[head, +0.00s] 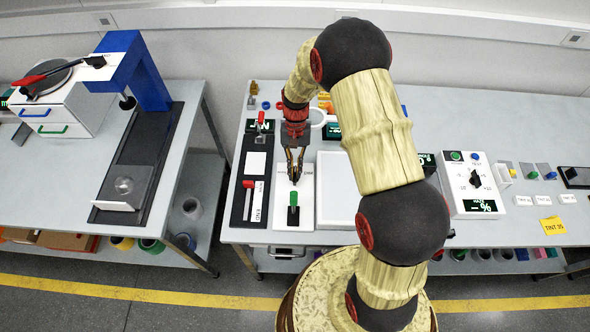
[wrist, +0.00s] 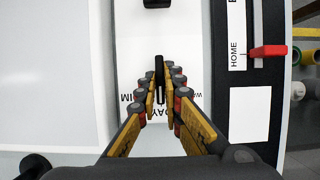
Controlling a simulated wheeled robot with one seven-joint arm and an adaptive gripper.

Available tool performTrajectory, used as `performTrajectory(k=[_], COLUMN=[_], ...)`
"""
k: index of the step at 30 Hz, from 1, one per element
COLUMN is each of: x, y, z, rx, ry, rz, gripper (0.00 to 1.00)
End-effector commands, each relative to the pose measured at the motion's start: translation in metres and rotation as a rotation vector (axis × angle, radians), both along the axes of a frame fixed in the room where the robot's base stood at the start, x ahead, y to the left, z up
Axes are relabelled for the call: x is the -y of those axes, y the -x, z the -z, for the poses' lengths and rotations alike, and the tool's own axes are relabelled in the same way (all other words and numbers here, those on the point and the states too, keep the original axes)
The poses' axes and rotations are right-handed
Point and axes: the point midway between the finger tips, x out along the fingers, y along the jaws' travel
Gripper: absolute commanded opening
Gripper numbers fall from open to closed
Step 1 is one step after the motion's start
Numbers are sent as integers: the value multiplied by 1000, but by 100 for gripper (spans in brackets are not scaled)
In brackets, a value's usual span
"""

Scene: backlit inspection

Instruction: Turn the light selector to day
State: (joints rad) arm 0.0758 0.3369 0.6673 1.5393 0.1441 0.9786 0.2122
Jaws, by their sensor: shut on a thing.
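The light selector shows in the wrist view as a narrow black knob (wrist: 159,66) on a white panel (wrist: 180,30). My gripper (wrist: 161,88), also in the head view (head: 294,180), points down at the panel with its fingers closed on the knob's two sides. The knob's long side runs up and down in the wrist view. Upside-down labels surround it: "DAY" (wrist: 162,112) below, partly hidden by the fingers, "DIM" to the left, and one starting "WA" to the right. Which label the knob points at is unclear. In the head view my fingers mostly cover the knob.
A green-handled lever (head: 293,203) stands on the same panel, nearer me. A black rail with a red lever (head: 249,184) lies to its left. A white light box (head: 335,190) lies to the right, partly behind my arm. A dial box (head: 471,180) stands farther right.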

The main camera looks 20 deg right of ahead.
Motion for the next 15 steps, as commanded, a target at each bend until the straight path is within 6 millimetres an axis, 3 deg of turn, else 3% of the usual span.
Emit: performTrajectory(k=[8, 9, 15], x=[0, 0, 0], y=[-1, -1, -1], z=[0, 0, 0], rx=[2, 2, 2], ry=[0, 0, 0], rz=[0, 0, 1], gripper=[0, 10, 22])
